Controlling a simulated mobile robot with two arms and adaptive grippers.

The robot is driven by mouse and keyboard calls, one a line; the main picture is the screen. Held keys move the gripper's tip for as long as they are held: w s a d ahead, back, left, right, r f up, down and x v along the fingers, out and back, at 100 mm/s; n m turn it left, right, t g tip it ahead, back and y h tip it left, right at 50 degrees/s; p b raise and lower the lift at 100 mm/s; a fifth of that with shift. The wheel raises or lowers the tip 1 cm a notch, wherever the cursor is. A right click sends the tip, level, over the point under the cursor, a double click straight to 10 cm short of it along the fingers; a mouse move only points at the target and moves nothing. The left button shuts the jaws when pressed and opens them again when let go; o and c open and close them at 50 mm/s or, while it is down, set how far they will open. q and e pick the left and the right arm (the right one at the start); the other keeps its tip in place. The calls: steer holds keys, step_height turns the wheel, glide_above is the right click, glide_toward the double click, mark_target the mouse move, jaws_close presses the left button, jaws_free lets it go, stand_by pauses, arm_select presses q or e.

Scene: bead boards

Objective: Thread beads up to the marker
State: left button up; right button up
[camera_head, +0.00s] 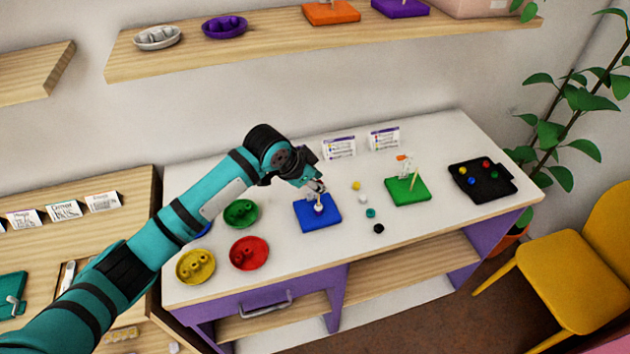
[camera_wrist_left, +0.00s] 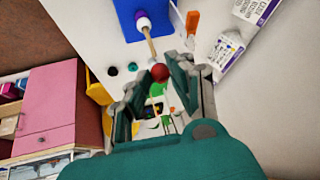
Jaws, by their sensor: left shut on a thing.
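The blue board (camera_head: 333,222) lies on the white table with an upright rod. In the left wrist view, the blue board (camera_wrist_left: 126,20) carries a purple bead (camera_wrist_left: 140,14) and a white bead (camera_wrist_left: 143,24) at the base of its wooden rod (camera_wrist_left: 151,45). My left gripper (camera_head: 318,187) is over this board, shut on a red bead (camera_wrist_left: 160,72) between its fingertips. The red bead is at the rod's free end; whether it is around the rod is unclear. An orange marker (camera_wrist_left: 192,22) shows beside the board. My right gripper is out of view.
Loose yellow (camera_head: 356,185), white (camera_head: 363,199), teal (camera_head: 370,213) and black (camera_head: 379,229) beads lie right of the blue board. Farther right are a green board (camera_head: 420,196) and a black tray (camera_head: 490,195) with beads. Several bead dishes, including a red one (camera_head: 249,266), stand left.

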arm_select(q)
steer(key=shift+f, duration=0.35)
steer(key=shift+f+b, duration=0.3)
steer(key=shift+f, duration=0.8)
stand_by(0.7)
steer(key=shift+f, duration=0.35)
steer(key=shift+f, duration=0.15)
steer(key=o, duration=0.8)
steer(key=shift+o, duration=0.2)
steer(key=v, duration=1.2)
